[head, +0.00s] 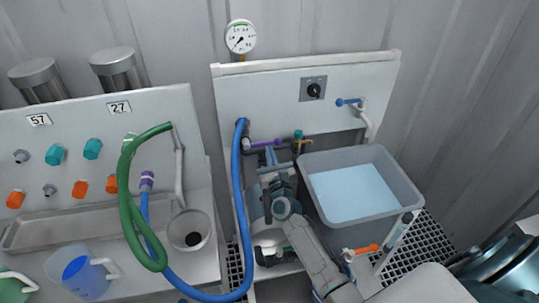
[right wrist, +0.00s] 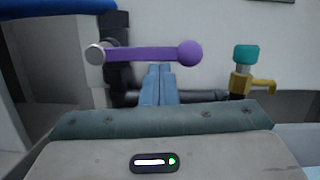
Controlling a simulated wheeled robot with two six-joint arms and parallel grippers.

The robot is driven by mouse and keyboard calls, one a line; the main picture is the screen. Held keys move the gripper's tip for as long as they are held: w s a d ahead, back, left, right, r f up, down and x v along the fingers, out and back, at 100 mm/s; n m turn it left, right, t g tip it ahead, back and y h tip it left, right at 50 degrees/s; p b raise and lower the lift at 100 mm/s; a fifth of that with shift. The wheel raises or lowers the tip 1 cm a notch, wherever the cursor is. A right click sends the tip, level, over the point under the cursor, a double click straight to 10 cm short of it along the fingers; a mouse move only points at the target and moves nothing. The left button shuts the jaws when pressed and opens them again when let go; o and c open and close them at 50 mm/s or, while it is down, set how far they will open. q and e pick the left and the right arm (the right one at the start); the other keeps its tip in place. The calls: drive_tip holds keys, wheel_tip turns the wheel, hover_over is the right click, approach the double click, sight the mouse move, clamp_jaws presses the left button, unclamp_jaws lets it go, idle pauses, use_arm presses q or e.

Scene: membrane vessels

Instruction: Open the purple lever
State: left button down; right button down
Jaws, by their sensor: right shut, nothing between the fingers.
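The purple lever (head: 264,143) is on the pipework low on the right-hand white panel. In the right wrist view the purple lever (right wrist: 150,53) lies level, with a grey pivot at its left end and a round knob at its right end. My right gripper (head: 271,158) reaches up to just below the lever. In the right wrist view its blue fingers (right wrist: 159,86) are together and empty, with their tips just under the lever's bar. I cannot tell whether they touch it. My left gripper is not in view.
A yellow valve with a teal knob (right wrist: 246,55) stands right of the lever. A blue hose (head: 241,200) hangs to the left. A grey tub of water (head: 403,195) is on the right. An orange lever (head: 362,249) is near my right arm.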

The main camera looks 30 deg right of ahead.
sight(271, 142)
drive_tip(key=shift+d+r+n, duration=0.1)
drive_tip(key=shift+r+n, duration=0.15)
drive_tip(key=shift+n, duration=0.05)
drive_tip(key=shift+d+r+n+y+p, duration=0.15)
drive_tip(key=shift+r+n+y+p, duration=0.7)
drive_tip(key=shift+n, duration=0.75)
wheel_tip(271, 142, up, 3)
drive_tip(key=n+y+p, duration=0.1)
drive_tip(key=n+p, duration=0.1)
drive_tip(key=n, duration=0.2)
drive_tip(key=shift+f+n, duration=0.15)
drive_tip(key=shift+n, duration=0.15)
drive_tip(key=a+r+n+g+y+p, duration=0.1)
drive_tip(key=a+r+n+p, duration=0.3)
drive_tip(key=n+p, duration=0.5)
drive_tip(key=shift+w+a+r+n+g+y+p, duration=0.15)
drive_tip(key=shift+w+n+g+y+p, duration=0.25)
drive_tip(key=shift+w+n+g, duration=0.15)
drive_tip(key=shift+a, duration=0.2)
drive_tip(key=shift+d, duration=0.15)
